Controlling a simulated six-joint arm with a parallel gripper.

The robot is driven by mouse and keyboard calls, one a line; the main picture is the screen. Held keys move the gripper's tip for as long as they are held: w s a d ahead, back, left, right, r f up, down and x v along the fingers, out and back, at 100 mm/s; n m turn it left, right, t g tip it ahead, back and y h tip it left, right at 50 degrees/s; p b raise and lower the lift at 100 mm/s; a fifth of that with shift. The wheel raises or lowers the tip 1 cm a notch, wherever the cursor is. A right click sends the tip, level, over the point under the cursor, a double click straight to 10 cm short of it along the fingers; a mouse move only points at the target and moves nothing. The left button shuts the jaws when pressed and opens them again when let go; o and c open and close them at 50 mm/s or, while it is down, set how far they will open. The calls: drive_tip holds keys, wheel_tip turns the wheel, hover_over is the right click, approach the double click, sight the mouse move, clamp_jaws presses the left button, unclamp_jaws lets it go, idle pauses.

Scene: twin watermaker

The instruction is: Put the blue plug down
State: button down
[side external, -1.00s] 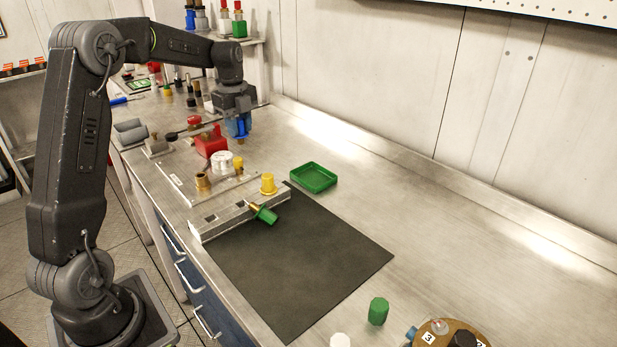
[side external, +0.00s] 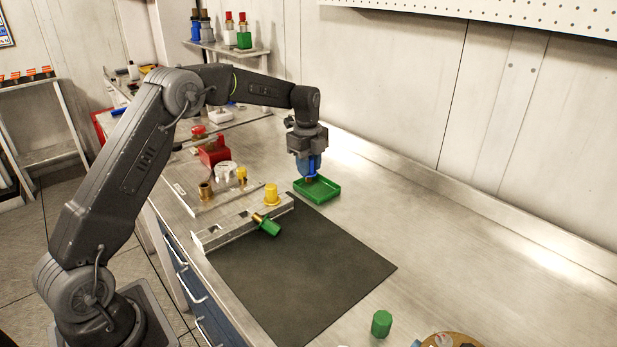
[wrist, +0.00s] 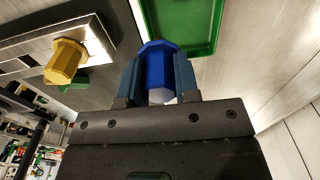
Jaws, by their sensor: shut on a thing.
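My gripper (side external: 309,165) is shut on the blue plug (wrist: 157,68), which sits between the two fingers in the wrist view. In the side view the blue plug (side external: 311,169) points down at the green tray (side external: 328,197), over its back left part. I cannot tell whether the plug touches the tray floor. The tray also shows in the wrist view (wrist: 205,47), just beyond the plug.
A dark mat (side external: 300,275) lies in front. A red block (side external: 213,152) is behind. The bench right of the tray is clear.

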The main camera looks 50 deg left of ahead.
sight(308, 181)
drive_tip(key=shift+f, duration=1.9)
drive_tip(key=shift+f, duration=0.2)
drive_tip(key=c, duration=0.8)
unclamp_jaws()
drive_tip(key=shift+c, duration=0.2)
